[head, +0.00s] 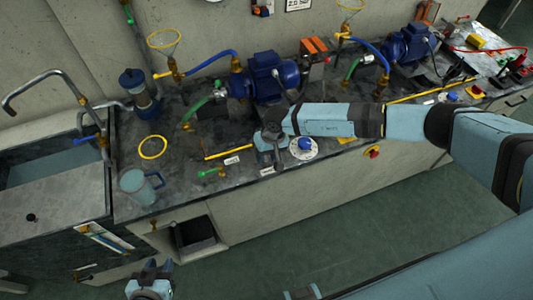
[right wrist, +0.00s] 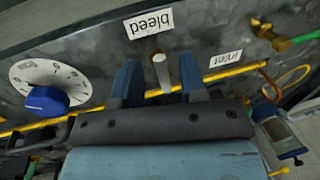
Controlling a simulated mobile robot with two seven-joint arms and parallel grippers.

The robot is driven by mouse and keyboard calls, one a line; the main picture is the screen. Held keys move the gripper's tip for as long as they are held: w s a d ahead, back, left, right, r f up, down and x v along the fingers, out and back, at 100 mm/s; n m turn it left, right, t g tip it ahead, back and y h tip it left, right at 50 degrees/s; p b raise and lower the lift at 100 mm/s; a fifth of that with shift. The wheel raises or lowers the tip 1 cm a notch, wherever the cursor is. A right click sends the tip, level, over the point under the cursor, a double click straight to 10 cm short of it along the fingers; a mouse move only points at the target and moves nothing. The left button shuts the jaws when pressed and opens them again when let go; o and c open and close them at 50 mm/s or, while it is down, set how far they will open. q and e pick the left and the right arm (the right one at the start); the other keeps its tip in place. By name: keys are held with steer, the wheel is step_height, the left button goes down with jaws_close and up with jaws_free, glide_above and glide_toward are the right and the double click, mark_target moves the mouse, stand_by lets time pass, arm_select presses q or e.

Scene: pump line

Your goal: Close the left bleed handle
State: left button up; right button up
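The left bleed handle (right wrist: 161,72) is a pale grey lever by the upside-down "bleed" label (right wrist: 150,22) in the right wrist view. My right gripper (right wrist: 160,78) is open, with one blue finger on each side of the handle and a visible gap to both. In the head view my right gripper (head: 268,145) is low over the bench front beside the bleed label (head: 267,171) and mostly hides the handle. My left gripper (head: 150,278) is at the bottom left, in front of the bench and away from the handle; its finger opening is unclear.
A white dial with a blue knob (head: 304,147) sits right of the handle. A yellow pipe (head: 229,152), the inlet label (head: 232,161) and a green-handled valve (head: 211,172) lie to the left. A blue pump (head: 268,77) stands behind. A jug (head: 136,188) stands by the sink.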

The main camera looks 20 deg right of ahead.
steer(key=shift+f, duration=0.15)
steer(key=shift+c, duration=0.4)
jaws_close()
